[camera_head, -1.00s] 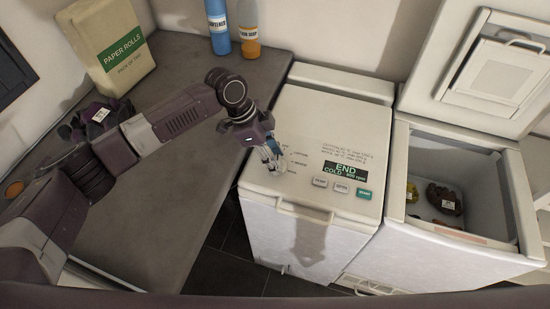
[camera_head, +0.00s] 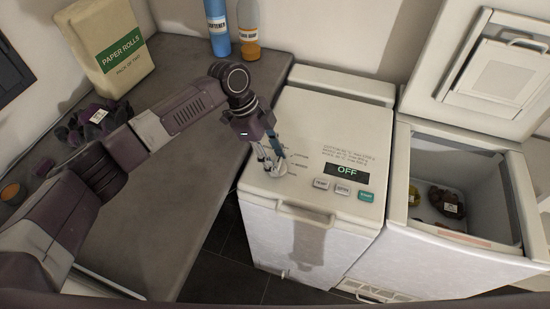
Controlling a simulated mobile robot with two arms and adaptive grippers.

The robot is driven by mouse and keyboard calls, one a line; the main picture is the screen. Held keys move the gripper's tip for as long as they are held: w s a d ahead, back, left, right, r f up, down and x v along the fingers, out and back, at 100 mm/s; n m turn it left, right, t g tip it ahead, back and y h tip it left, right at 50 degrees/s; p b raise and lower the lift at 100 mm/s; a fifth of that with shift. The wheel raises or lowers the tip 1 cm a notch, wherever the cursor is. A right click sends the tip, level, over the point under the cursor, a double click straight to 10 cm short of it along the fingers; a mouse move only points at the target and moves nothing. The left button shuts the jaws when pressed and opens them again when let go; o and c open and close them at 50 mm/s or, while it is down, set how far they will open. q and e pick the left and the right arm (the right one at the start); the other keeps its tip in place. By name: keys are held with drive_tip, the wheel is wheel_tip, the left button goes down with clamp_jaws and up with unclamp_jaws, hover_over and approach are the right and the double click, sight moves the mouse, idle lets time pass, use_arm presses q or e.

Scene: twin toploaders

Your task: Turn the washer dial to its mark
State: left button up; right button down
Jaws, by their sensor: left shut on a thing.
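The washer (camera_head: 300,215) is the closed white toploader in the middle, with printed marks on its lid beside the dial. Its display (camera_head: 347,171) reads OFF. The washer dial (camera_head: 277,171) is a pale round knob at the left of the lid, partly hidden by my fingers. My left gripper (camera_head: 270,164) points down over the dial and is shut on it. Which mark the dial points to is too small to tell. My right gripper is not in view.

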use_arm(q)
drive_tip(key=o, duration=1.1)
drive_tip(key=shift+o, duration=0.3)
drive_tip(key=v, duration=1.2)
drive_tip(key=shift+d, duration=0.1)
